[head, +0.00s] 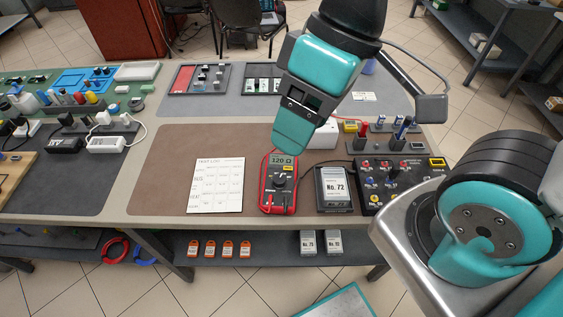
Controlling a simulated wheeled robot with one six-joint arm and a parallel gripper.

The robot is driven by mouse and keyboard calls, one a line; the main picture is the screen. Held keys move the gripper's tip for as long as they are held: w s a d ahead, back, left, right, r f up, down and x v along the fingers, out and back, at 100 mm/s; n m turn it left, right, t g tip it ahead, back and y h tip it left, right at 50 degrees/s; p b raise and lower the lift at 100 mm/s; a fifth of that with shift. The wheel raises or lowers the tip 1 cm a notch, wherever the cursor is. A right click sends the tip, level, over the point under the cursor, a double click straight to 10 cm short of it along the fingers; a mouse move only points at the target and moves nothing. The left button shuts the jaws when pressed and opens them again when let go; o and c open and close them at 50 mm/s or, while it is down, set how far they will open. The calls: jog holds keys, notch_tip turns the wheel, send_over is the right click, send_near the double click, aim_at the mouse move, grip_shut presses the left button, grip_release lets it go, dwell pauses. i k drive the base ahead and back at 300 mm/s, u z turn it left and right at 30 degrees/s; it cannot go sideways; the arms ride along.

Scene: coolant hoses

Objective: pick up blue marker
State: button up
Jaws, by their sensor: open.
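My gripper (293,135) hangs over the middle of the near bench, seen from the side, with its jaws pointing down above a red multimeter (279,183). Nothing shows between the jaws. A dark holder (357,147) at the right of the bench carries slim upright pens or markers. One is blue (403,127), standing upright at the right of the holder; it looks like the blue marker. A red one (362,131) stands at the left, with another blue and white one (380,123) between them. My gripper is left of the holder and apart from it.
A black box with knobs (388,183) lies in front of the holder. A grey box marked No. 72 (334,188) and a printed log sheet (216,185) lie on the brown mat (155,185). A white box (322,135) sits behind my gripper. The mat's left part is clear.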

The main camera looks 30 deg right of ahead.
aim_at(408, 120)
jog(key=u, duration=0.85)
jog(key=i, duration=0.5)
jog(key=z, duration=1.6)
